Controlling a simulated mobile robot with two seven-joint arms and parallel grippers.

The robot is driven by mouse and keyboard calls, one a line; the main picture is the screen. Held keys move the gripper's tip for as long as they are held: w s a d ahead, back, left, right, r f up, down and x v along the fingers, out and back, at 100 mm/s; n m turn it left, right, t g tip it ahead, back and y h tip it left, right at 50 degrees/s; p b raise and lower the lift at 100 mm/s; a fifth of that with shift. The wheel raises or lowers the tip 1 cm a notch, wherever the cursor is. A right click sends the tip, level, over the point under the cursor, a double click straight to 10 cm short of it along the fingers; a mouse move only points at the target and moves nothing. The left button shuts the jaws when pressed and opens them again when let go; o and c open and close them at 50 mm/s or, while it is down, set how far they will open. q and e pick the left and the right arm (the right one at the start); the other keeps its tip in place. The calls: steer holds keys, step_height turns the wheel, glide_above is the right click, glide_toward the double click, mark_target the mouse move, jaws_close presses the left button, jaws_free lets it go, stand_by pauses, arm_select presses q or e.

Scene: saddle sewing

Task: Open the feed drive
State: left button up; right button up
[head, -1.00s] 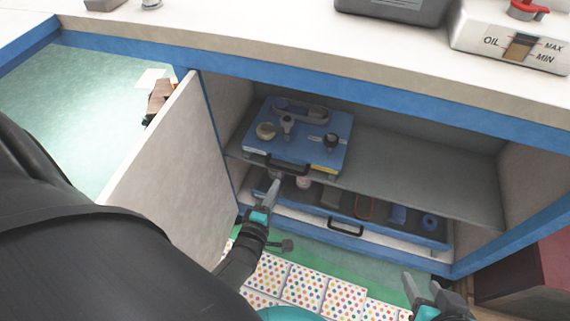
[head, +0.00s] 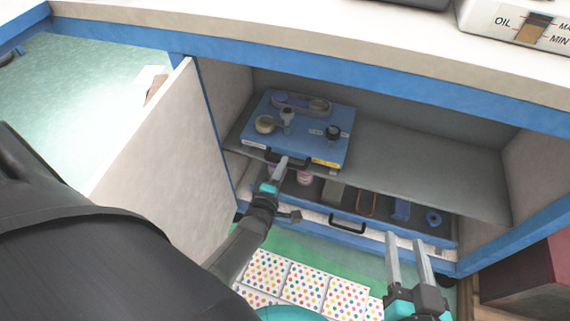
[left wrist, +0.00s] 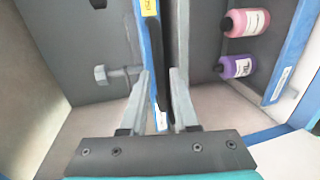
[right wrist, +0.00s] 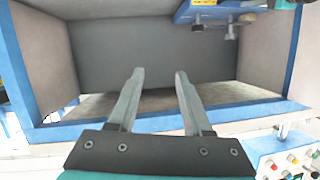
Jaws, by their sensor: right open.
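A blue board (head: 330,149) with knobs and fittings lies on the upper shelf of the open cabinet. A black handle (head: 300,163) is on its front edge. I cannot tell which part is named the feed drive. My left gripper (head: 282,162) is at this handle. In the left wrist view, its fingers (left wrist: 161,75) stand on either side of the board's blue edge (left wrist: 156,60); whether they grip anything is unclear. My right gripper (head: 405,238) is open and empty in front of the cabinet's lower right; it also shows in the right wrist view (right wrist: 159,73).
A lower blue tray (head: 310,212) with a black handle (head: 347,224) sits below the shelf (head: 420,170), holding bottles and tools. The white door (head: 165,150) stands open at left. A dark red box (head: 535,265) is at right. Dotted sheets (head: 305,287) lie below.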

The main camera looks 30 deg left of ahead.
arm_select(q)
steer(key=shift+b+x, duration=0.55)
steer(key=shift+x, duration=0.6)
arm_select(e)
steer(key=shift+s+a+r+t+y, duration=0.3)
steer(key=shift+r+t, duration=0.1)
steer(key=shift+t, duration=0.2)
steer(key=shift+s+a+r+t+y, duration=0.2)
steer(key=shift+a+r+t, duration=0.15)
steer(key=shift+t, duration=0.25)
steer(key=shift+m, duration=0.3)
arm_select(q)
jaws_close()
